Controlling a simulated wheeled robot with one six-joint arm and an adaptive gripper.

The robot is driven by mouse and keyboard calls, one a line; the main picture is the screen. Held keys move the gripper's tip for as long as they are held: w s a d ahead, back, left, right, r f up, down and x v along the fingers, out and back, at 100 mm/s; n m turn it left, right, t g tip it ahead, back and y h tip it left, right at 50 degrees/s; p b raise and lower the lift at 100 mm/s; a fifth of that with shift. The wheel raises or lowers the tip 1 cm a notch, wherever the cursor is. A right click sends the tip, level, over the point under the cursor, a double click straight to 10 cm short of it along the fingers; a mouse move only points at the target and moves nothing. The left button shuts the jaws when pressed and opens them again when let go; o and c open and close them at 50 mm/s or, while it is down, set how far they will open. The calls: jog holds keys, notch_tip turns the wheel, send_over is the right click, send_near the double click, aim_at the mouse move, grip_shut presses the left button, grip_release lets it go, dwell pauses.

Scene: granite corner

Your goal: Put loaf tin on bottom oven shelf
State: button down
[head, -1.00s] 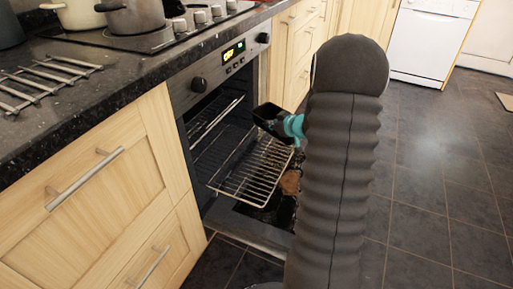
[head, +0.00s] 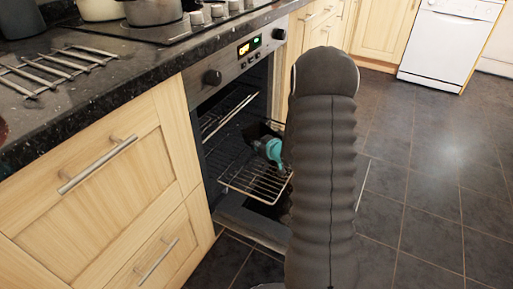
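The dark loaf tin (head: 260,132) is hard to make out against the oven's dark inside. My teal gripper (head: 264,147) is at its near side and appears shut on its edge; the fingertips are partly hidden. The tin and gripper are at the oven opening, above the pulled-out wire shelf (head: 250,184). I cannot tell whether the tin touches a shelf. The oven (head: 222,84) is open, with its door (head: 250,224) folded down low. A higher wire rack (head: 226,117) shows inside at the left.
The granite worktop (head: 110,72) with a metal trivet (head: 58,66) and a hob with pots (head: 152,10) stands above. Wooden drawers (head: 95,185) flank the oven at left. My dark arm hides the oven's right side. The tiled floor (head: 430,170) at right is clear.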

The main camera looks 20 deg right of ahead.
jog(key=shift+f, duration=0.25)
jog(key=shift+f, duration=0.1)
jog(key=shift+f, duration=0.1)
jog(key=c, duration=1.3)
grip_release()
